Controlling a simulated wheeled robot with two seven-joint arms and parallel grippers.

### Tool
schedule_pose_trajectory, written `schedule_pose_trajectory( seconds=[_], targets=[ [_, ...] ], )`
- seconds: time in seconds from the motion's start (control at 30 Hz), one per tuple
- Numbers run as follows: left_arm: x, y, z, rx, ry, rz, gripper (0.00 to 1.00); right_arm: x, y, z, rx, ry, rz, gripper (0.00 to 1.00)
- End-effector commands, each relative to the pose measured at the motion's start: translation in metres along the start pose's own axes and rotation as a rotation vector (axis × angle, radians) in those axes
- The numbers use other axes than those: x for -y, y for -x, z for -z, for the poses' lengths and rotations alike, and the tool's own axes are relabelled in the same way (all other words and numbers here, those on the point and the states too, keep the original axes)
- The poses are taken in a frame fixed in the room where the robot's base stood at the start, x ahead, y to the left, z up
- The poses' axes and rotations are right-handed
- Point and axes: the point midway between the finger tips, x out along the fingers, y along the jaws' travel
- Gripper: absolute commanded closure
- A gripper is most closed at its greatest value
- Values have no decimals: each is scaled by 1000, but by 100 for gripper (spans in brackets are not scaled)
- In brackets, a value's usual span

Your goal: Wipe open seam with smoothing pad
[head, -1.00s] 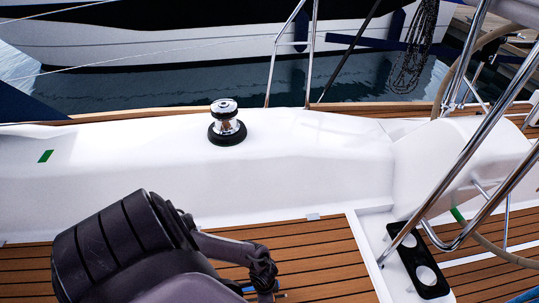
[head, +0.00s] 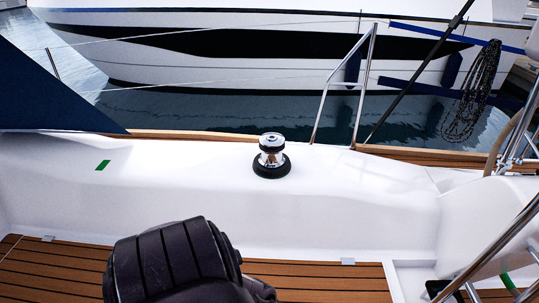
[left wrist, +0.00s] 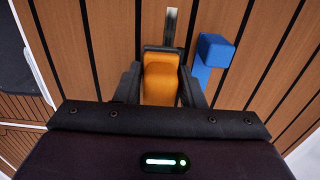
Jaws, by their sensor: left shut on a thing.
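In the left wrist view my left gripper (left wrist: 160,88) is shut on an orange block (left wrist: 160,80), held between its two dark fingers above the teak planks (left wrist: 100,45). The frames do not show whether this block is the smoothing pad. In the head view my left arm covers part of the teak floor (head: 320,278), and the gripper is hidden. My right gripper is in neither view.
A blue angled object (left wrist: 212,58) is right of the orange block, close to the right finger. A chrome and black winch (head: 271,158) stands on the white coaming (head: 350,190), with a green mark (head: 102,165) to its left. Steel rails (head: 510,245) rise at the right.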

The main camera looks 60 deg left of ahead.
Motion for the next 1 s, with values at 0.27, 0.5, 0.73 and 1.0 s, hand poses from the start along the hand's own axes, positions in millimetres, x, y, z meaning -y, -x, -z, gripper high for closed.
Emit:
schedule_pose_trajectory(
  seconds=[0.27,0.5,0.73,1.0],
  targets=[
    [0,1,-42,8,1,0,82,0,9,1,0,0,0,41],
    [0,0,-68,5,0,0,82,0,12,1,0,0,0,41],
    [0,0,-69,3,0,0,82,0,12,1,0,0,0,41],
    [0,7,-68,2,0,0,82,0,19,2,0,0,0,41]
  ],
)
